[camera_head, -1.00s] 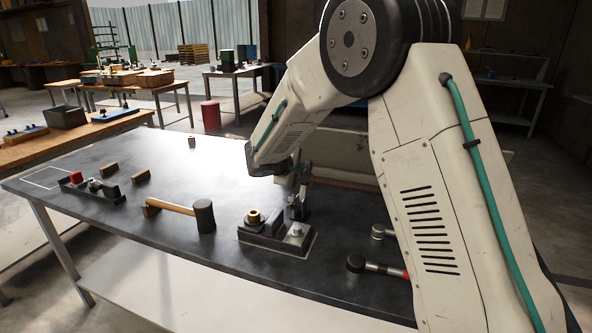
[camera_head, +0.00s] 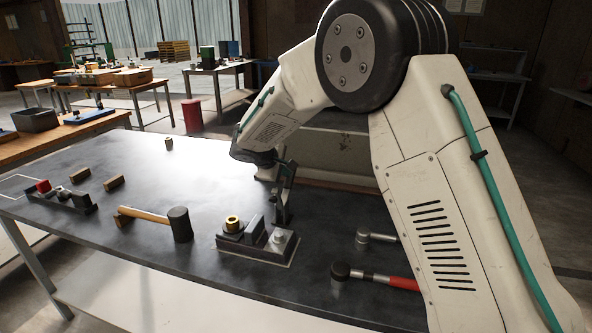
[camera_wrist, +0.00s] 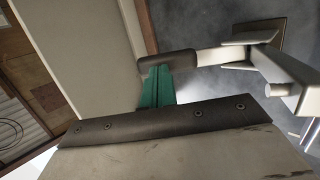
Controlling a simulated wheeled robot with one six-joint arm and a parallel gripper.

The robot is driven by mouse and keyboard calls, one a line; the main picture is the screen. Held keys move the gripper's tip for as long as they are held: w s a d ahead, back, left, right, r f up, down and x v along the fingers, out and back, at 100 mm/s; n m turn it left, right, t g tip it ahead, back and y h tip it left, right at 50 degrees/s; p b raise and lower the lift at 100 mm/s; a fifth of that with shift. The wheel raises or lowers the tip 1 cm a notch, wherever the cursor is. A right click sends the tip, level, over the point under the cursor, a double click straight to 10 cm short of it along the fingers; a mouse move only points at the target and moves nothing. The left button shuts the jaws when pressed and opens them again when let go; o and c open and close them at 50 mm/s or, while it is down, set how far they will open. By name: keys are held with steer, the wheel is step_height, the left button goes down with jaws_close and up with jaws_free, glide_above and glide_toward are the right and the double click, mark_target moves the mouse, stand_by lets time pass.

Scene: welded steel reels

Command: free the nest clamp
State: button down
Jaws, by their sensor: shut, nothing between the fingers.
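The nest (camera_head: 257,252) is a low steel fixture on a plate near the table's front edge in the head view. It carries a brass ring (camera_head: 233,223), dark upright blocks and a silver knob (camera_head: 279,237). My gripper (camera_head: 281,216) hangs from the wrist just behind the nest's right side. It is shut and empty, small and dark, and overlaps the fixture in the picture. I cannot tell whether it touches the clamp. Which dark part there is the clamp's lever is unclear. The wrist view shows close pale and green surfaces, without a clear look at the nest.
A mallet (camera_head: 181,224) lies left of the nest. A red-handled tool (camera_head: 392,282) and another metal-headed tool (camera_head: 366,236) lie to its right. A block holder (camera_head: 70,202) and small wooden blocks are at the left. The table's middle back is clear.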

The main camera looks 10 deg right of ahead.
steer(key=shift+w+d, duration=0.1)
steer(key=shift+w, duration=0.1)
steer(key=shift+f, duration=0.1)
